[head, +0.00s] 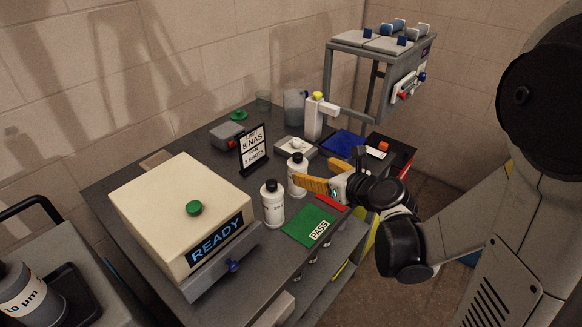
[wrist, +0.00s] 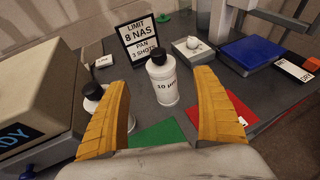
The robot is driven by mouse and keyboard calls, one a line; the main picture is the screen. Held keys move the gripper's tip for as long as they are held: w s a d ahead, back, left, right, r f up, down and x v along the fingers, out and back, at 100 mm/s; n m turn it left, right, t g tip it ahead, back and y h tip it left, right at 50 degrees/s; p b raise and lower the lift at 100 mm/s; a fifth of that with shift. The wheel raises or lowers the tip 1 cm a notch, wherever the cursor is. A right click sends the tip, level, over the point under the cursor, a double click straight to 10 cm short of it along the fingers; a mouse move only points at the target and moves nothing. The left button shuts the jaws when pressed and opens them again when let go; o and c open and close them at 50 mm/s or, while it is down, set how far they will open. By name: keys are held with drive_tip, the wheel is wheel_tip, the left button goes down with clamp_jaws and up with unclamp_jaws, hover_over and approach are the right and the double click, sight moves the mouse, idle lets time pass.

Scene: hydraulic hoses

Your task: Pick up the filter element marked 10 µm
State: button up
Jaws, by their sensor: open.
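A dark cylinder with a white band reading 10 µm (head: 25,298) is at the far lower left of the head view, partly cut off by the frame edge. My gripper (head: 308,184) has yellow fingers and is far to its right, over the bench. In the wrist view my gripper (wrist: 162,80) is open, its fingers wide apart. The same bottle appears to be in the head view (head: 297,178).
A second white bottle (head: 272,206) stands near a green PASS mat (head: 306,226). A cream box with a READY display (head: 165,200) fills the bench's left. A sign (head: 254,146) stands behind the bottles. A red mat (wrist: 226,112) lies by the right finger.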

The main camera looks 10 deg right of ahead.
sight(301, 164)
drive_tip(key=b+x, duration=0.1)
drive_tip(key=x, duration=0.3)
drive_tip(key=shift+a+f, duration=0.1)
drive_tip(key=shift+f, duration=0.05)
drive_tip(key=b+x, duration=0.2)
drive_tip(key=x, duration=0.3)
drive_tip(key=shift+w, duration=0.3)
drive_tip(key=shift+s, duration=0.1)
drive_tip(key=shift+c, duration=0.3)
drive_tip(key=c, duration=1.5)
